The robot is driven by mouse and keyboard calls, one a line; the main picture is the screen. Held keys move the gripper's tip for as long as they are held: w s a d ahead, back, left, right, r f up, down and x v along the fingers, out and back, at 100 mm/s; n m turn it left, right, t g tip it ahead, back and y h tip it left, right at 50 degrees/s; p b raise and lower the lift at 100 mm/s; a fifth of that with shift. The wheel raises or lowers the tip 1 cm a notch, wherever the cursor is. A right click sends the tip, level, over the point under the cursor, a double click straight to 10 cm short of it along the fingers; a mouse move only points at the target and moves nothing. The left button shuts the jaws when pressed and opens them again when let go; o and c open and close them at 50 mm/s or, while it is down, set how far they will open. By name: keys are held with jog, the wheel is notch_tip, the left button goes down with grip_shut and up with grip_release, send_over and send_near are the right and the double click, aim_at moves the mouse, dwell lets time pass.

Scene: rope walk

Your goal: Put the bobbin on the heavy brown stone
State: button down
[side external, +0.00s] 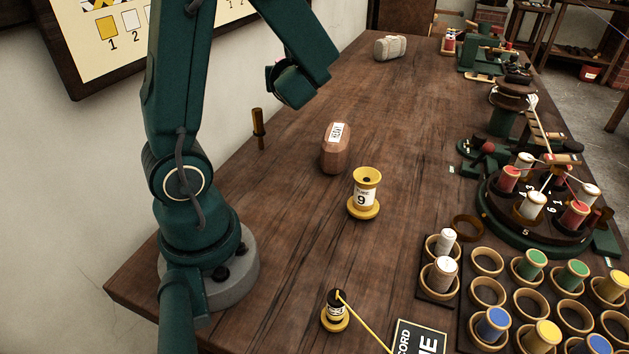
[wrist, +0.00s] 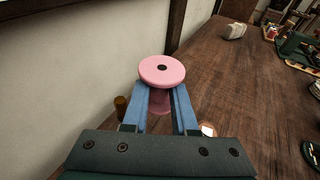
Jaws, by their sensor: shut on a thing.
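In the wrist view a pink bobbin (wrist: 162,70) with a dark centre hole is held between the blue fingers of my gripper (wrist: 163,98), which is shut on it. The bobbin is upright and up in the air.
A yellow spool marked 9 (side external: 363,201) stands just in front of the brown stone. A wooden peg (side external: 258,128) is to its left, and a grey stone (side external: 390,47) lies far back. Trays of spools and a round carousel (side external: 545,235) crowd the right. Bare bench lies behind the brown stone.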

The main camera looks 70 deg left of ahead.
send_over(337, 133)
notch_tip(337, 133, down, 6)
jog(key=shift+f, duration=1.95)
jog(key=shift+f, duration=0.1)
jog(key=c, duration=0.7)
grip_release()
